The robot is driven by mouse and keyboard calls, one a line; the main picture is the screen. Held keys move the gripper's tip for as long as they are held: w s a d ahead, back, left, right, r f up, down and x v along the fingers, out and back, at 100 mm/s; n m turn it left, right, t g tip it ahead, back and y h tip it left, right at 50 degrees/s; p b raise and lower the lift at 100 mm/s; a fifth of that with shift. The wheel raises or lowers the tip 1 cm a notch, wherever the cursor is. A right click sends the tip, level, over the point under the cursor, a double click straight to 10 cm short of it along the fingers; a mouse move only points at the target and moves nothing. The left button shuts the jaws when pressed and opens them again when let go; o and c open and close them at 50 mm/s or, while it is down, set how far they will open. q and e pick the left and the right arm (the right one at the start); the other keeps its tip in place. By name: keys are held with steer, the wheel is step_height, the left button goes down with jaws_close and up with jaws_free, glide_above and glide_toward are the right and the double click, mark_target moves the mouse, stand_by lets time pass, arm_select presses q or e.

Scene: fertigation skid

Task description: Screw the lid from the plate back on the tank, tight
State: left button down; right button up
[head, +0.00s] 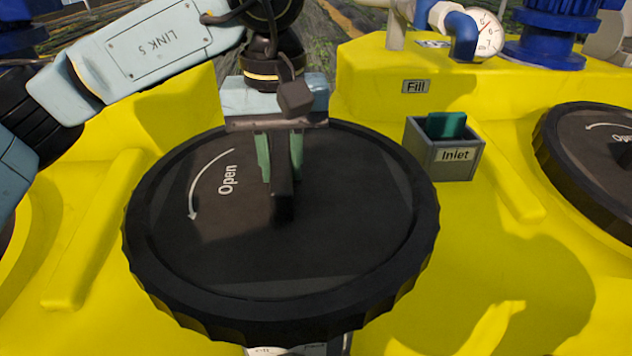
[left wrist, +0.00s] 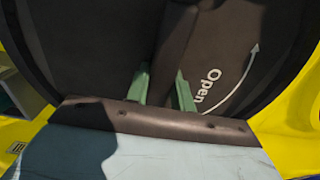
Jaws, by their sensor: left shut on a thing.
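The big black lid (head: 330,255) has a ribbed rim, a white "Open" arrow and a raised bar handle across its middle. It shows near the centre of the head view, above the yellow tank (head: 480,260). My left gripper (head: 283,180) comes down from above, its green fingers shut on the lid's handle. In the left wrist view the fingers (left wrist: 163,92) stand on both sides of the handle, and the lid (left wrist: 105,45) fills most of the picture. Whether the lid sits on the tank neck or is held above it is hidden. My right gripper is not in view.
A grey box (head: 440,165) labelled "Inlet" holds a green piece, right of the lid. A second black lid (head: 590,165) is at the right edge. A blue pipe (head: 462,35) and a gauge (head: 487,32) stand behind. A whitish object (head: 300,350) shows partly below the lid.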

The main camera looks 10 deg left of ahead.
arm_select(q)
steer(key=shift+r+p, duration=1.55)
steer(key=shift+r, duration=1.05)
steer(key=shift+f, duration=0.1)
